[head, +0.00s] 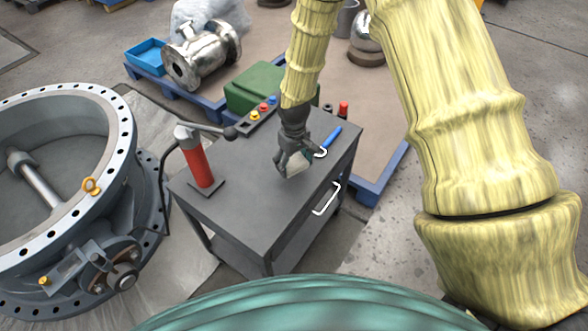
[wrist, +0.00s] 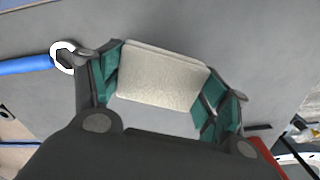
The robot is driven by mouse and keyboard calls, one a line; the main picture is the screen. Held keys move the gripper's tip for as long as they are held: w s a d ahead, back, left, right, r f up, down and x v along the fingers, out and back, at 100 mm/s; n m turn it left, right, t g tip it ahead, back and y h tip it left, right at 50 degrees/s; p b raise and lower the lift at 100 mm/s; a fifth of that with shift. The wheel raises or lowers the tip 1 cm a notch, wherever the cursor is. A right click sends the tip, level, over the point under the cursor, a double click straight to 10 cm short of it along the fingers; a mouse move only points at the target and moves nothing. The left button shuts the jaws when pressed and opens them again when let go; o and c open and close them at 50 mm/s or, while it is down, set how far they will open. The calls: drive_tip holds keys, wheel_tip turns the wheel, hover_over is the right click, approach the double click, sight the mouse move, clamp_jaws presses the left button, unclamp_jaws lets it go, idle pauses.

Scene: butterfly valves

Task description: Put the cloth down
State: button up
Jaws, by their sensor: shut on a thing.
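The cloth (wrist: 162,80) is a pale cream, folded rectangular pad, seen most clearly in the wrist view. My gripper (wrist: 160,92) is shut on it, with green-padded fingers at its left and right ends. In the head view my gripper (head: 290,165) is over the middle of the dark grey cart top (head: 240,195). I cannot tell whether the cloth touches the cart top.
A blue-handled tool (head: 331,136) lies close to the right of my gripper. A red hand pump (head: 197,165) stands on the cart's left, with a green box (head: 256,88) and button strip behind. A large flanged valve (head: 75,130) is further left. The cart's front top is clear.

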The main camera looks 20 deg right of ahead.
sight(294, 170)
drive_tip(key=shift+f+p, duration=0.3)
drive_tip(key=shift+f, duration=1.7)
drive_tip(key=shift+f, duration=0.15)
drive_tip(key=o, duration=1.2)
drive_tip(key=shift+r+b, duration=0.9)
drive_tip(key=shift+r, duration=5.25)
